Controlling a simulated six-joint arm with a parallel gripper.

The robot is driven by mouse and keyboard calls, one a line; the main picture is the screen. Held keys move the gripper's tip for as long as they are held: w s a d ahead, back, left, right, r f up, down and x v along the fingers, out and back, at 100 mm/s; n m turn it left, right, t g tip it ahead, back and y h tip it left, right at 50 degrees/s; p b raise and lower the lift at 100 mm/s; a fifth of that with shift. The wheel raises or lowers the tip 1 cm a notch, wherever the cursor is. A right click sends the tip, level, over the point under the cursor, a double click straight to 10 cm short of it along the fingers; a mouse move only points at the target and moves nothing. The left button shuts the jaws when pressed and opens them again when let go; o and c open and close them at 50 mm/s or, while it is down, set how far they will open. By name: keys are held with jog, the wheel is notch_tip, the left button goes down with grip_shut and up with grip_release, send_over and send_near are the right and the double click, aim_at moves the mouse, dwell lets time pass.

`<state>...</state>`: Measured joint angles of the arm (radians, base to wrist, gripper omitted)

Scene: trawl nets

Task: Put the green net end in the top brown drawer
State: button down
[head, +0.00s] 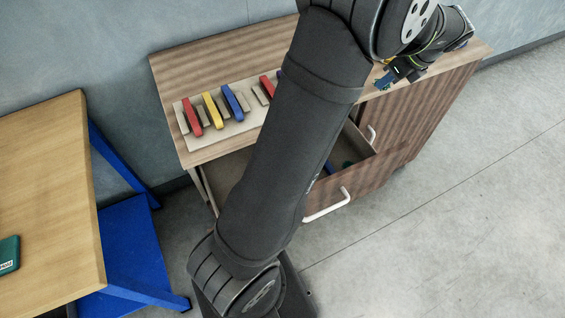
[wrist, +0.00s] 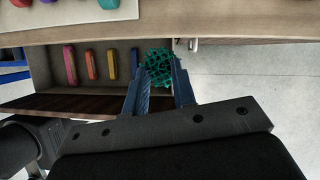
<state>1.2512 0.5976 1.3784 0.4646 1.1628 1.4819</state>
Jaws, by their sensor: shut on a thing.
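The green net end (wrist: 159,66) is a bunched mesh between the blue fingers of my gripper (wrist: 160,80), which is shut on it. In the head view my gripper (head: 388,82) is at the cabinet's right part, and the net is hard to make out there. The top brown drawer (head: 350,190) is pulled open, with a white bar handle. My arm hides much of its inside. In the wrist view the net appears at the right end of the open drawer (wrist: 75,104); its height above it is unclear.
The brown cabinet (head: 210,60) carries a board (head: 222,133) with several red, yellow and blue pieces. Several coloured pieces (wrist: 88,64) show inside the drawer in the wrist view. A wooden table (head: 50,180) with blue legs stands at left, holding a green box (head: 8,254). The floor at right is clear.

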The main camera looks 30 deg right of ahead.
jog(key=a+f+m+h, duration=0.25)
jog(key=f+m, duration=0.25)
jog(key=f, duration=0.4)
jog(key=a+f+m+h, duration=0.1)
jog(key=a+f+m, duration=0.3)
jog(key=f, duration=0.5)
send_near(342, 158)
jog(key=shift+g, duration=0.3)
jog(key=x, duration=0.4)
jog(key=shift+w+d+f, duration=0.1)
jog(key=shift+w+f, duration=0.15)
jog(key=shift+w, duration=0.05)
jog(key=shift+w+d, duration=0.55)
jog(key=shift+w, duration=0.35)
jog(key=shift+w+d, duration=0.6)
jog(key=shift+w, duration=0.3)
jog(key=shift+s+f, duration=0.1)
jog(key=shift+f, duration=0.45)
jog(key=c, duration=1.2)
grip_release()
jog(key=shift+o, duration=0.2)
